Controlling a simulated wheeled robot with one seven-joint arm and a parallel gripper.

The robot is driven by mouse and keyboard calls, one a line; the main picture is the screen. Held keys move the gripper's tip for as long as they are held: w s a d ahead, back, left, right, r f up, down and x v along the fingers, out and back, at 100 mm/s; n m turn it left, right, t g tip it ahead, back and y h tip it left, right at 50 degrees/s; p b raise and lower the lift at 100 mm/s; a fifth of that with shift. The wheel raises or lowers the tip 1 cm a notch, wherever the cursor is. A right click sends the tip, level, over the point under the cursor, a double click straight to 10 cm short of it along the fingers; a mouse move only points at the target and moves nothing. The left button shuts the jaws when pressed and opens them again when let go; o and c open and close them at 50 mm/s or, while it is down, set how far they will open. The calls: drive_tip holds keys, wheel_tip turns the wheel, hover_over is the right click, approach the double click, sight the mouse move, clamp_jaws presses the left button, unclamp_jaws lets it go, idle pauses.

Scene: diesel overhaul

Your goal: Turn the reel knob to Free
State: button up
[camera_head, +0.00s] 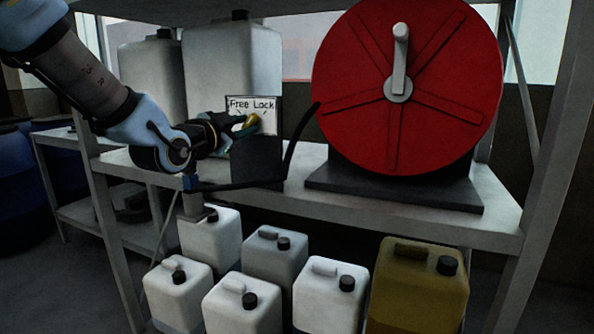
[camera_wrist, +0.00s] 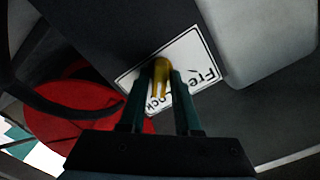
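The yellow reel knob (camera_head: 253,120) sits on a white label plate (camera_head: 268,104) marked "Free" on the left and "Lock" on the right. In the head view its bar slants up to the right, towards "Lock". My gripper (camera_head: 240,128) is at the plate, reaching the knob from the left. In the wrist view the knob (camera_wrist: 162,74) lies between my two dark green fingers (camera_wrist: 161,84), one on each side and very close. Whether both fingers press on it is not clear. The fingers hide part of the word "Lock".
The red hose reel (camera_head: 445,120) stands on the shelf (camera_head: 400,220) right of the plate. A black hose (camera_head: 298,140) curves between them. White canisters (camera_head: 230,65) stand behind the plate. Several white canisters and a yellow one (camera_head: 415,290) stand below the shelf.

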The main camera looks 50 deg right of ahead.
drive_tip(key=c, duration=0.4)
drive_tip(key=n+p, duration=0.1)
drive_tip(key=n, duration=0.1)
drive_tip(key=shift+r+n, duration=0.15)
drive_tip(key=shift+n, duration=0.25)
drive_tip(key=n+p, duration=0.3)
drive_tip(key=n, duration=0.2)
drive_tip(key=shift+w+a, duration=0.1)
drive_tip(key=shift+w, duration=0.05)
drive_tip(key=n+p, duration=0.2)
drive_tip(key=n, duration=0.3)
drive_tip(key=n+p, duration=0.1)
drive_tip(key=n, duration=0.2)
drive_tip(key=shift+f, duration=0.2)
drive_tip(key=o, duration=1.6)
drive_tip(key=shift+w, duration=0.1)
drive_tip(key=shift+c, duration=0.2)
drive_tip(key=v, duration=0.7)
drive_tip(key=shift+p, duration=0.45)
